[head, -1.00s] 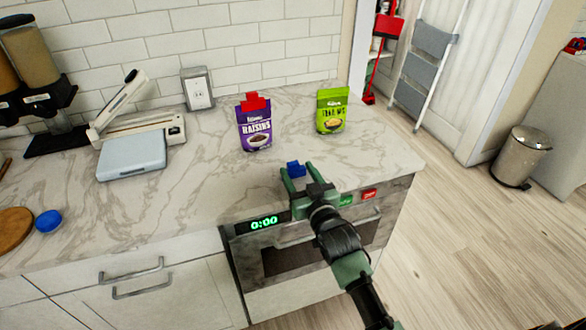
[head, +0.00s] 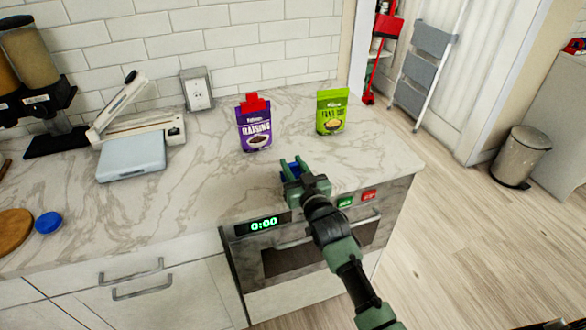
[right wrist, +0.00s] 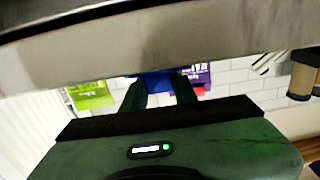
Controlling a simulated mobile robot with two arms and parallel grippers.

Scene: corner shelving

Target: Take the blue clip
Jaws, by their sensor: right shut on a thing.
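The small blue clip (head: 290,173) is at the front edge of the marble counter, partly hidden by my right gripper (head: 292,165). The gripper reaches in from the lower right, and its green fingers are shut on the clip. In the right wrist view the blue clip (right wrist: 158,82) shows between the two fingers (right wrist: 160,92). I cannot tell whether the clip touches the counter. My left gripper is not in view.
A purple raisins bag (head: 256,132) with a red clip (head: 253,103) and a green bag (head: 331,112) stand behind on the counter (head: 200,190). A blue lid (head: 48,222) and a bag sealer (head: 135,130) are at left. An oven (head: 290,260) is below the edge.

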